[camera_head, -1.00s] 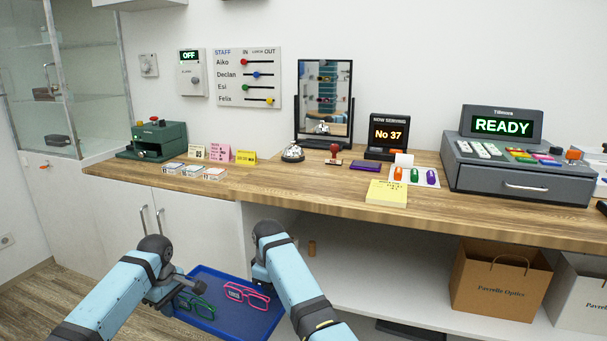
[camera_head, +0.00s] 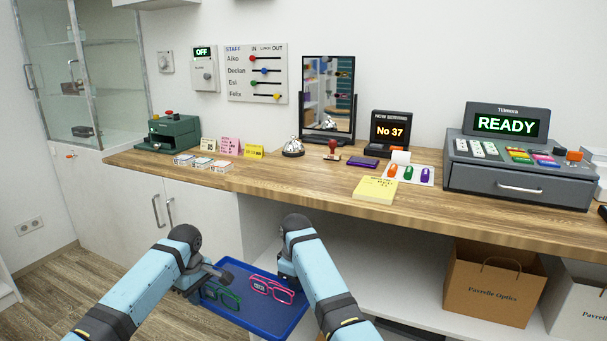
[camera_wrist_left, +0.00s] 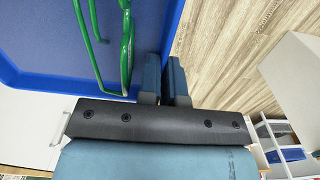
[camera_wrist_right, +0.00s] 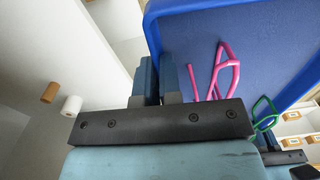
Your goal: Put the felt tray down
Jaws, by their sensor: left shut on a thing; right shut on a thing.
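The felt tray (camera_head: 258,309) is blue with a raised rim. I hold it in front of the counter and below its top, over open space. Green glasses (camera_head: 222,295) and pink glasses (camera_head: 272,288) lie in it. My left gripper (camera_head: 205,283) is shut on the tray's left side; the left wrist view shows its fingers (camera_wrist_left: 165,78) across the rim beside the green glasses. My right gripper (camera_head: 284,268) is shut on the opposite side; the right wrist view shows its fingers (camera_wrist_right: 157,78) across the rim near the pink glasses. My right forearm hides part of the tray.
The wooden counter (camera_head: 300,185) has free room at its front middle. On it are a green machine (camera_head: 173,135), small cards, a bell (camera_head: 293,147), a mirror (camera_head: 328,95), a yellow notepad (camera_head: 374,190) and a grey register (camera_head: 520,175). Paper bags (camera_head: 492,285) stand on the lower shelf.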

